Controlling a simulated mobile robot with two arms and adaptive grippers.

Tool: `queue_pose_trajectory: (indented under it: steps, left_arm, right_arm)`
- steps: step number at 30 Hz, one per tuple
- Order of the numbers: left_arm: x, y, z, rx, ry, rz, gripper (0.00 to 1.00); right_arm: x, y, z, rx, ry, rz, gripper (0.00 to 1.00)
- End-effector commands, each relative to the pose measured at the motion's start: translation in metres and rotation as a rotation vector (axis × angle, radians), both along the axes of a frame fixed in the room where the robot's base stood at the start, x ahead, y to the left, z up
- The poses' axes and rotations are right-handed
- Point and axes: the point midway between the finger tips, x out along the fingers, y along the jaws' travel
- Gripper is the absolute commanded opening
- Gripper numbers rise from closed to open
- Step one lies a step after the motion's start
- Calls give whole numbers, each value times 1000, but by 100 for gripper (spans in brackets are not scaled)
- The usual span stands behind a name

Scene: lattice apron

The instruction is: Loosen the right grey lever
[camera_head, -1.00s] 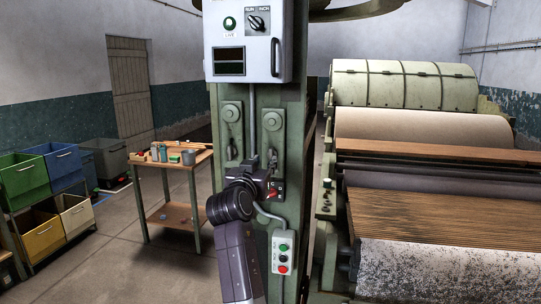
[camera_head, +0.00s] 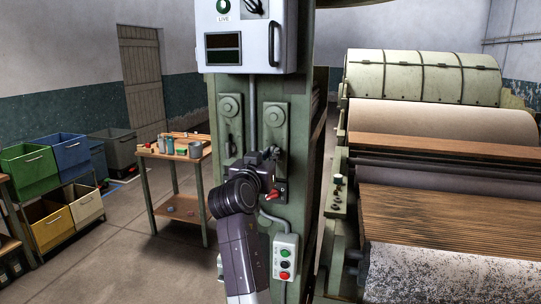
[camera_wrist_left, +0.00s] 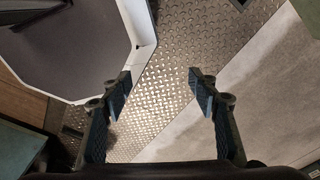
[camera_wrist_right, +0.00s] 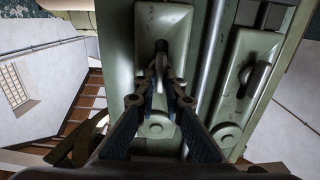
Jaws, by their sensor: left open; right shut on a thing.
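The right grey lever (camera_wrist_right: 161,62) sits in the slot of a green plate with a round boss, seen close in the right wrist view. In the head view the lever (camera_head: 277,150) shows only in part behind my right gripper (camera_head: 272,156). My right gripper, seen also in the right wrist view (camera_wrist_right: 160,88), is shut on the lever's end between its fingertips. The left grey lever (camera_wrist_right: 258,77) stands free on the neighbouring plate. My left gripper (camera_wrist_left: 161,88) is open and empty above a metal tread floor, and is not in the head view.
A white cabinet (camera_head: 240,48) is on the green column above the levers. A red switch (camera_head: 272,194) and a push-button box (camera_head: 286,257) are below. The roller machine (camera_head: 430,190) stands right; a wooden bench (camera_head: 172,155) and bins (camera_head: 58,160) stand left.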

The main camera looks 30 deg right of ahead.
Motion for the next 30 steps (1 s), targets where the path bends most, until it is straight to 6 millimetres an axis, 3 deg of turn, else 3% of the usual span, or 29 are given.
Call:
queue_pose_trajectory:
  steps: [16,30]
  left_arm:
    - [2,-14,4,-17,-5,4,55]
    - [4,-10,24,-12,-7,1,55]
  right_arm:
    - [1,0,0,-43,54,1,0]
    - [3,1,0,-293,347,0,0]
